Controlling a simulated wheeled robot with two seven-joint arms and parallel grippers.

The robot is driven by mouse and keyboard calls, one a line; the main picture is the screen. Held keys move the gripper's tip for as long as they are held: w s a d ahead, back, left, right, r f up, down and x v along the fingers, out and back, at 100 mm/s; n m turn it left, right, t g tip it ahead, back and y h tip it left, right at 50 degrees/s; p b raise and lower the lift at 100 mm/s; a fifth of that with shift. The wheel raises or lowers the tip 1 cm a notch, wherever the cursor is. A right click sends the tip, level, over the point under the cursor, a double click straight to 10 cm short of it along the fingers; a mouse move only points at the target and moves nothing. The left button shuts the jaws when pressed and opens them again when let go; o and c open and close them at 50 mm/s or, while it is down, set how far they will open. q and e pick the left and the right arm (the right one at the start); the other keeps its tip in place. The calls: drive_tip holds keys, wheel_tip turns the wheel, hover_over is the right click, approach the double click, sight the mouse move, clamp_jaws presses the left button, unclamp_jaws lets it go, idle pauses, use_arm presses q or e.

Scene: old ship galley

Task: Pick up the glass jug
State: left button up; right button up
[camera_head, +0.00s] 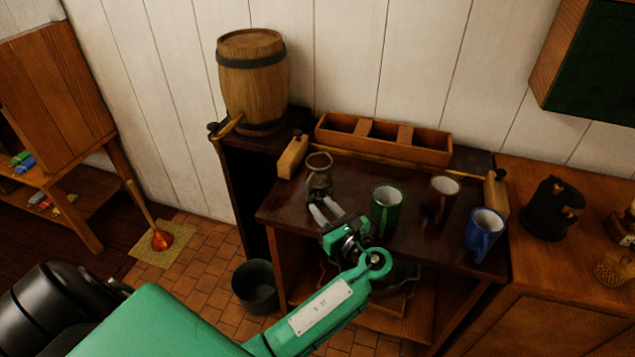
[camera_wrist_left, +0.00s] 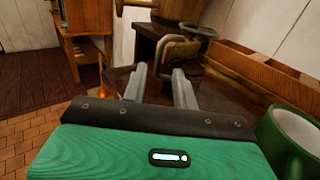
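The glass jug (camera_head: 319,178) is a small see-through brownish vessel standing on the dark tabletop (camera_head: 410,250), at its left end. In the left wrist view the jug (camera_wrist_left: 182,55) is straight ahead, with its rim at the upper right and its handle toward the left. My left gripper (camera_head: 319,212) is open, its two pale fingers pointing at the jug from the near side. In the wrist view the fingers (camera_wrist_left: 160,80) are apart with nothing gripped; whether they touch the jug I cannot tell. My right gripper is not in view.
A green mug (camera_head: 384,212) stands close right of my left gripper. A brown mug (camera_head: 440,200) and a blue mug (camera_head: 482,235) stand further right. A wooden divided box (camera_head: 384,142) lies behind. A barrel (camera_head: 252,85) with a tap is at back left.

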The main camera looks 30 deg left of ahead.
sight(308, 192)
use_arm(q)
drive_tip(key=shift+x, duration=1.1)
drive_tip(key=shift+w+a+r+p, duration=0.2)
drive_tip(key=shift+w+a+p, duration=0.1)
drive_tip(key=shift+a+p, duration=0.25)
drive_tip(key=p+x, duration=0.1)
drive_tip(key=x, duration=0.3)
drive_tip(key=shift+s, duration=0.1)
drive_tip(key=shift+a+f, duration=0.1)
drive_tip(key=shift+a, duration=0.1)
clamp_jaws()
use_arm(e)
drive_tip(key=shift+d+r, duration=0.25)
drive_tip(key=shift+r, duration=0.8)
